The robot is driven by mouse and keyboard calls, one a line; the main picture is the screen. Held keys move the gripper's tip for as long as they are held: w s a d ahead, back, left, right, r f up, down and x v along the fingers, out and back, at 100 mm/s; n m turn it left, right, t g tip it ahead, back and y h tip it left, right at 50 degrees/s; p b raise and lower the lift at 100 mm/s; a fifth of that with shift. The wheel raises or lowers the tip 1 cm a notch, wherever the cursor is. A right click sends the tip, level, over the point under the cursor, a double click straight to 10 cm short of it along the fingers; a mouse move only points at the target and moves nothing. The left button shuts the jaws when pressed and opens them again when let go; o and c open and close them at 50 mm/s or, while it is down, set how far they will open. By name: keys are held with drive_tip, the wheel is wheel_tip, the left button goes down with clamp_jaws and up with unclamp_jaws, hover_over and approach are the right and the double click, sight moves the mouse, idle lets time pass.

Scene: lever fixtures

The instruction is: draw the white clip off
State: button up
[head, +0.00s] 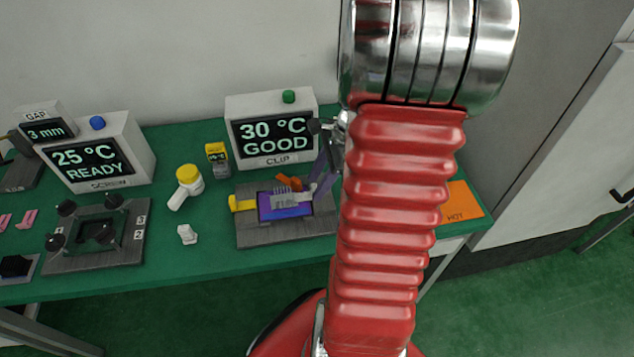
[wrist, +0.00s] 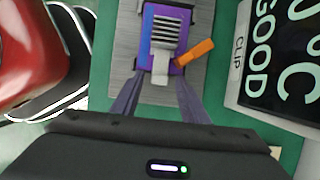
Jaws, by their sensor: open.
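The white clip (wrist: 160,72) shows in the wrist view as a pale strip at the end of a finned grey heat sink (wrist: 165,34) on a blue-purple board (wrist: 148,22). In the head view the clip (head: 303,197) lies at the right side of the heat sink (head: 283,200). My gripper (wrist: 157,82) is open, with one finger on each side of the clip's near end. I cannot tell whether the fingers touch it. In the head view my gripper (head: 315,188) reaches down to the clip from the upper right, partly hidden by my arm.
An orange lever (wrist: 194,52) stands beside the heat sink. A yellow block (head: 242,203) is at the left of the grey fixture plate (head: 262,236). Behind stands a display (head: 272,128) reading 30 °C GOOD.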

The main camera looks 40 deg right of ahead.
drive_tip(key=shift+w+a+f, duration=0.1)
drive_tip(key=shift+f, duration=0.2)
drive_tip(key=shift+c, duration=0.3)
clamp_jaws()
